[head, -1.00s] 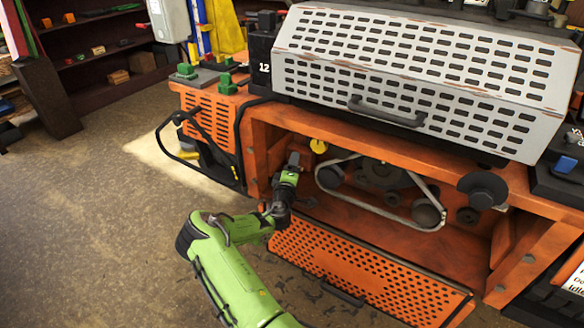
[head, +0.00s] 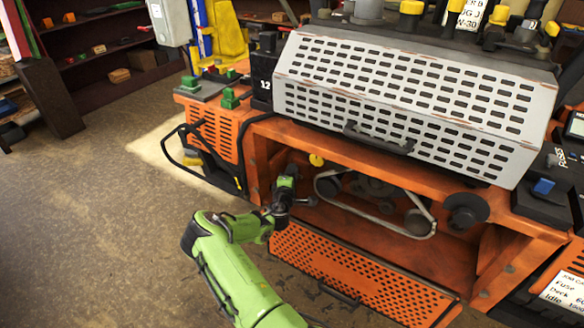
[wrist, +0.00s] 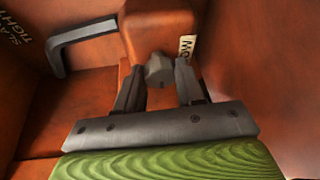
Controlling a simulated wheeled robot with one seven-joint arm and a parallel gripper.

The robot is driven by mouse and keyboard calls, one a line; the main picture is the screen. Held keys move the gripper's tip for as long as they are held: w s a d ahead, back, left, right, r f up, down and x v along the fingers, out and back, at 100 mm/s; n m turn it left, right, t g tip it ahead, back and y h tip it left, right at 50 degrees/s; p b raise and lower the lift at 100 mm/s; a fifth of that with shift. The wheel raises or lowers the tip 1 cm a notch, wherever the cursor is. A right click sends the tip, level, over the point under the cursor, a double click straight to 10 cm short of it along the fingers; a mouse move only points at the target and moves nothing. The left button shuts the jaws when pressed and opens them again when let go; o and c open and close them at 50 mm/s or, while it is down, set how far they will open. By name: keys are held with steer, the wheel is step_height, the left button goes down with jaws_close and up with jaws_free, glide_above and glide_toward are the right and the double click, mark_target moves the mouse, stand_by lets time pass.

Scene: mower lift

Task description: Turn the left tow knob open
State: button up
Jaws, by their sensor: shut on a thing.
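A small grey knob (wrist: 158,70) sits on an orange housing in the wrist view. It is between the fingertips of my gripper (wrist: 159,85), which is shut on it. A pale label with dark letters (wrist: 187,48), partly hidden, is just right of the knob. In the head view my gripper (head: 291,171) reaches into the left end of the orange machine's open bay (head: 268,140). The knob is hidden there by the gripper and arm.
A grey bent lever (wrist: 80,40) is left of the knob, beside lettering partly reading "TIGHT". In the head view, a yellow knob (head: 316,160) and a belt with pulleys (head: 345,203) lie right of my gripper. The perforated orange panel (head: 350,270) hangs open below.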

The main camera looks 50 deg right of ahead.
stand_by(0.3)
steer(key=o, duration=1)
steer(key=shift+o, duration=0.2)
steer(key=shift+a, duration=0.15)
steer(key=v, duration=1.5)
steer(key=shift+s+a, duration=0.2)
steer(key=shift+a, duration=0.05)
steer(key=shift+r, duration=0.15)
